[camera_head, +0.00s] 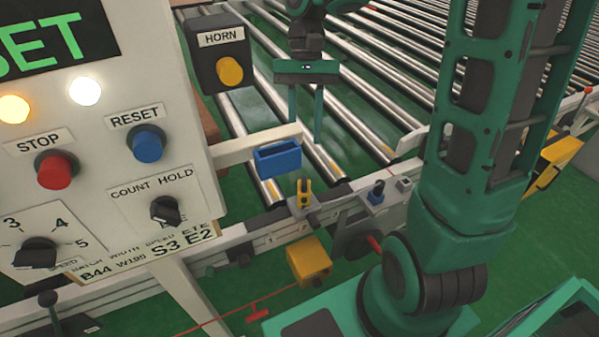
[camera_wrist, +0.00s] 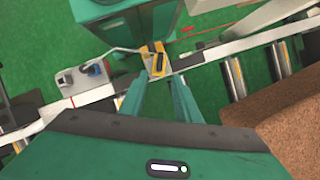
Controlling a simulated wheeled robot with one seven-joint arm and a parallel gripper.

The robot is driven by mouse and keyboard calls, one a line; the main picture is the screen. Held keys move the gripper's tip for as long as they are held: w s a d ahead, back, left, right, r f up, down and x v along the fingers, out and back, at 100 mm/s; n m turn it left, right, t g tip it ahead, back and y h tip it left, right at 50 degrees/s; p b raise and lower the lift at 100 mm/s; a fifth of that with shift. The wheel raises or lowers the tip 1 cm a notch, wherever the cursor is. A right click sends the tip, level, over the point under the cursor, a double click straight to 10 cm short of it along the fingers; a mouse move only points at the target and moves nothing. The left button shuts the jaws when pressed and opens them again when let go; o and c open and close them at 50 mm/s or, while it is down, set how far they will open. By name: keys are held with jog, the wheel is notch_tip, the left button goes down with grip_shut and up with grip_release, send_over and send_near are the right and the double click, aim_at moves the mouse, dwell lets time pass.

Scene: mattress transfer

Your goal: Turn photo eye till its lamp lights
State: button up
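The photo eye (camera_head: 304,193) is a small yellow block with a dark part, mounted on a bracket at the conveyor's near rail. In the wrist view the photo eye (camera_wrist: 153,60) lies just beyond my fingertips, roughly in line with the gap between them. My gripper (camera_head: 306,135) is open and empty, its two green fingers pointing down above the photo eye in the head view. The fingers also show in the wrist view (camera_wrist: 158,85), apart from each other. I cannot make out a lit lamp on the photo eye.
A blue bin (camera_head: 278,158) sits left of the photo eye, close to my fingers. A grey box with a blue knob (camera_head: 376,192) is to its right. The control panel (camera_head: 100,150) fills the left. A brown mattress-like block (camera_wrist: 295,130) is at the wrist view's right.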

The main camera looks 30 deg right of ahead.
aim_at(304, 179)
jog(key=x, duration=1)
jog(key=shift+s+f, duration=0.1)
jog(key=shift+f, duration=0.1)
jog(key=shift+a, duration=0.1)
grip_shut()
